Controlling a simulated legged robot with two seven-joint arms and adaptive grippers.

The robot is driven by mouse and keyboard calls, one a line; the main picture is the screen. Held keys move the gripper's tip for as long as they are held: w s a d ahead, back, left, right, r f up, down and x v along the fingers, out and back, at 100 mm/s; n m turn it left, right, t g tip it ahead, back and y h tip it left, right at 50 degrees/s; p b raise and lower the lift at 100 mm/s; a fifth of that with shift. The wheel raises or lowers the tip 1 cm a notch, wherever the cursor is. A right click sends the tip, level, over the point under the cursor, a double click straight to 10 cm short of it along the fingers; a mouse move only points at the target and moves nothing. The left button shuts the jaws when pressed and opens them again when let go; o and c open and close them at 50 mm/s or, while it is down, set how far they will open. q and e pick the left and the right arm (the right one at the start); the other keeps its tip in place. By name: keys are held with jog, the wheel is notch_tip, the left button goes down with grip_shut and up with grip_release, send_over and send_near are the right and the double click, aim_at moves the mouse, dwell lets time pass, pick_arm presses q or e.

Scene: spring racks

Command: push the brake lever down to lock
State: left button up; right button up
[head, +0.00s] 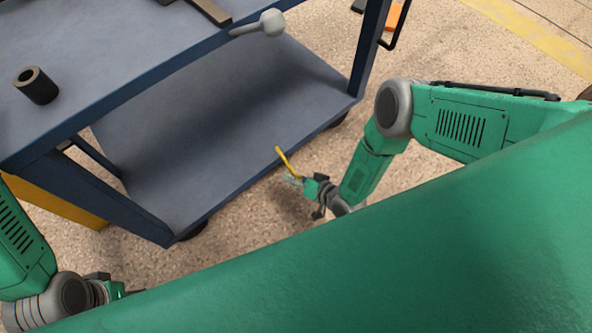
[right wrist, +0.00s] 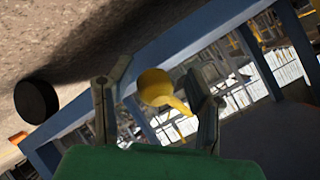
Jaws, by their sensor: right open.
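The brake lever, as I take it, is the yellow lever (head: 285,161) low beside the blue cart's bottom shelf. In the right wrist view the yellow lever (right wrist: 156,86) shows a rounded end and a thinner stem running down to the right. My right gripper (head: 293,180) is close to the lever, at its lower end in the head view. In the right wrist view my right gripper (right wrist: 153,94) is open, its fingers on either side of the lever in the picture. I cannot tell whether they touch it. My left gripper (head: 112,289) is mostly hidden behind my green body.
The blue cart's lower shelf (head: 225,110) is bare. A dark cylinder (head: 37,86) and a grey ball-ended handle (head: 262,24) are on its upper part. A black wheel (right wrist: 36,101) shows in the right wrist view. Speckled floor (head: 260,205) lies open below the cart.

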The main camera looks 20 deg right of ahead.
aim_at(296, 176)
notch_tip(296, 176, up, 8)
jog(key=shift+w+d+f, duration=0.1)
jog(key=shift+d, duration=0.05)
jog(key=shift+r, duration=0.45)
